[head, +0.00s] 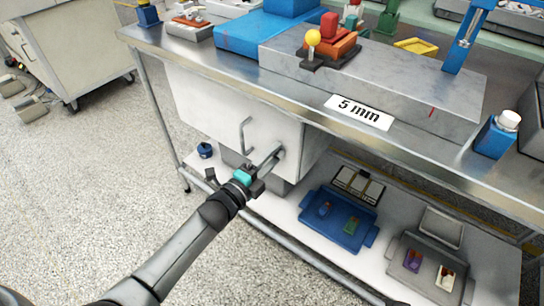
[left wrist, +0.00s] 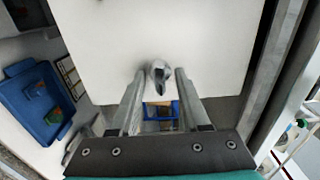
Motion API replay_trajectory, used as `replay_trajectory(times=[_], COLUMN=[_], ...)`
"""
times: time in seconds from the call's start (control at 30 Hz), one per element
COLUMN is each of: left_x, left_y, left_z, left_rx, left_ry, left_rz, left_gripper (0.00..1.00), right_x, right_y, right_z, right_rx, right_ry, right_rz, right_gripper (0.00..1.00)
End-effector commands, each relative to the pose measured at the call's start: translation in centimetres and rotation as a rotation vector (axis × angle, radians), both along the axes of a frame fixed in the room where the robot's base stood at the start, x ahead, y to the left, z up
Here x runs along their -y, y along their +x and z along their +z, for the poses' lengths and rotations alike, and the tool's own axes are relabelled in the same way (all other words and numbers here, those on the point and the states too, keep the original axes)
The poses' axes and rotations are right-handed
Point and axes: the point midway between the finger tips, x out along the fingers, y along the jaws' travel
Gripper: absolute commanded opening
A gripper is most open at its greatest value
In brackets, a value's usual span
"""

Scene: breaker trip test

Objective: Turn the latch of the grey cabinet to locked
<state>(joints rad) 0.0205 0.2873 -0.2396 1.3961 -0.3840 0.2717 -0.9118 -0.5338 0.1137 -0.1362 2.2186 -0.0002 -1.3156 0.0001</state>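The grey cabinet (head: 215,100) hangs under the metal workbench, with its pale door shut and a bar handle (head: 244,135) on it. The latch (left wrist: 158,76) is a small metal knob on the door, also showing in the head view (head: 281,153) near the door's right edge. My left gripper (head: 271,161) is at the latch. In the left wrist view its two fingers (left wrist: 161,80) stand apart, one on each side of the latch, with a narrow gap visible. Whether the latch is at locked cannot be read. My right gripper is not in view.
The workbench (head: 400,135) above carries a blue block, a grey plate and a "5 mm" label. A blue tray (head: 336,232) and a grey tray (head: 418,275) lie on the lower shelf. Open floor (head: 90,180) lies at left.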

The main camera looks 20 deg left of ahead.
Motion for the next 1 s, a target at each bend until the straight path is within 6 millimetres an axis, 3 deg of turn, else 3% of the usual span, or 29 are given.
replay_trajectory(times=[0.07, 0.4, 1.0], left_x=[0.01, -0.01, -0.02], left_y=[0.00, -0.02, -0.02], left_z=[0.01, 0.01, 0.02], left_rx=[0.000, 0.001, -0.008], left_ry=[0.000, 0.000, -0.021], left_rz=[0.000, 0.000, 0.000], left_gripper=[0.38, 0.00, 0.00], right_x=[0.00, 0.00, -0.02], right_y=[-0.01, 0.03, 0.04], right_z=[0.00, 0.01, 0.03], right_rx=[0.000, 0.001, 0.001], right_ry=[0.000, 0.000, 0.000], right_rz=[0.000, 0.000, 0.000], right_gripper=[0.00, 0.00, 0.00])
